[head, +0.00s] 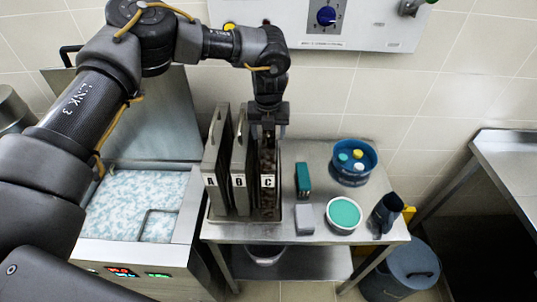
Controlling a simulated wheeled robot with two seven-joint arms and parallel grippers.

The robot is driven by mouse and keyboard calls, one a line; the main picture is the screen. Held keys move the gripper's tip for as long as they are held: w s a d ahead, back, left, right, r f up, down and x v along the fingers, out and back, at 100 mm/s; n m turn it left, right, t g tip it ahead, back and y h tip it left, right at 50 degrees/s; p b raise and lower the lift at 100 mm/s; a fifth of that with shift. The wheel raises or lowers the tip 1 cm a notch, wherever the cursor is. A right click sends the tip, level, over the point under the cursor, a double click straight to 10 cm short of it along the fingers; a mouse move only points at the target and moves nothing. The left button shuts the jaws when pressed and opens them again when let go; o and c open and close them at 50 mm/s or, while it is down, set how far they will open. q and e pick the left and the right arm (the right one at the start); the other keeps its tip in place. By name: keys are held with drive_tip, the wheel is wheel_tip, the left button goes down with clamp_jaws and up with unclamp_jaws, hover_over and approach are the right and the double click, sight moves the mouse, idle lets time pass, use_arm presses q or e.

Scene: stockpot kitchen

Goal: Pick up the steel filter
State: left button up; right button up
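Three upright, narrow panels marked A (211,181), B (239,181) and C (268,183) stand side by side in a shallow tray on the steel table. A and B are plain grey metal. C is darker, with a mottled brown face. I cannot tell for certain which is the steel filter. My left gripper (268,118) points straight down at the top end of C, with its fingers near C's upper edge. Whether the fingers are closed on C is too small to tell. My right gripper is not in view.
Left of the panels is a vat (135,203) of foamy pale-blue liquid with its lid raised. Right of them are a green block (302,178), grey block (304,219), blue tub (354,162), green-filled bowl (343,215) and dark jug (386,212). A control box (325,22) hangs behind.

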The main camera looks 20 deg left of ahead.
use_arm(q)
drive_tip(key=shift+f, duration=0.25)
drive_tip(key=shift+d, duration=0.1)
drive_tip(key=shift+c, duration=0.8)
clamp_jaws()
drive_tip(key=shift+r, duration=0.15)
